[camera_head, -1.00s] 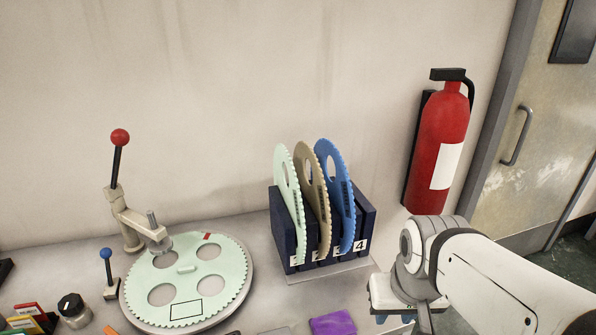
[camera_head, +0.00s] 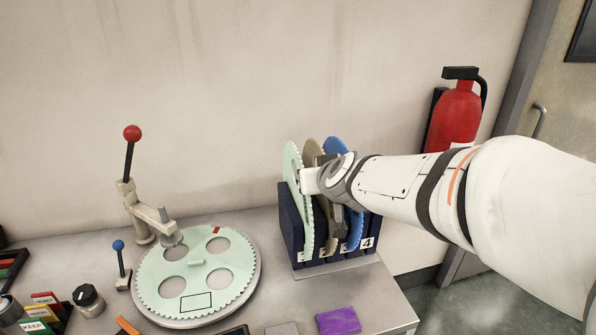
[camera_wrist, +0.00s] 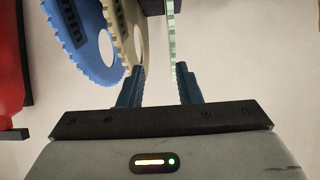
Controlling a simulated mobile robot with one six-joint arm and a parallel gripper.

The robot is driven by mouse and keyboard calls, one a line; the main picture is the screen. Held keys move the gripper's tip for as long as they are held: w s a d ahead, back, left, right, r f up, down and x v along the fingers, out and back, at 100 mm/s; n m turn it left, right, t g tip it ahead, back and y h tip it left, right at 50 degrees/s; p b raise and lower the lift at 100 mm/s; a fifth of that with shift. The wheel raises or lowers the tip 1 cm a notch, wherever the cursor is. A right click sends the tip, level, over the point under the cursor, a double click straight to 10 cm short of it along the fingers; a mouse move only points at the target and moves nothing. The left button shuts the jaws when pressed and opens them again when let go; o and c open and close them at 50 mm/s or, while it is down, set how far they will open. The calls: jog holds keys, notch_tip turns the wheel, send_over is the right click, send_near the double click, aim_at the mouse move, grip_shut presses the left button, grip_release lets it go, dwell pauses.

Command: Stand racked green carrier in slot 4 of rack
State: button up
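The racked green carrier (camera_head: 291,160), a thin toothed disc, stands upright in the leftmost slot of the dark blue rack (camera_head: 288,222). A tan carrier (camera_head: 312,150) and a blue carrier (camera_head: 336,146) stand to its right. The slot by label 4 (camera_head: 367,242) at the right end looks empty, though my arm partly covers the rack. My gripper (camera_wrist: 158,72) is open in the wrist view. The green carrier (camera_wrist: 171,32) shows edge-on just beyond the fingertips, between their lines and nearer the right finger; contact is not visible. The tan carrier (camera_wrist: 136,45) is close beside the left finger.
Another green carrier (camera_head: 208,262) lies flat on a round plate left of the rack, beside a red-knobbed lever (camera_head: 132,134). A purple cloth (camera_head: 338,320) lies in front. A fire extinguisher (camera_head: 455,118) hangs on the wall at right.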

aim_at(298, 158)
jog(key=shift+t+y, duration=0.4)
jog(key=shift+t, duration=0.4)
jog(key=shift+w+a+f, duration=0.15)
jog(key=shift+w+a, duration=0.6)
jog(key=shift+w, duration=0.8)
jog(key=shift+w+a+f, duration=0.2)
jog(key=shift+w+a, duration=0.6)
jog(key=shift+w, duration=0.75)
jog(key=shift+w+a+f, duration=0.15)
jog(key=shift+w+a, duration=0.6)
jog(key=shift+w, duration=0.8)
grip_shut()
jog(key=shift+r, duration=0.15)
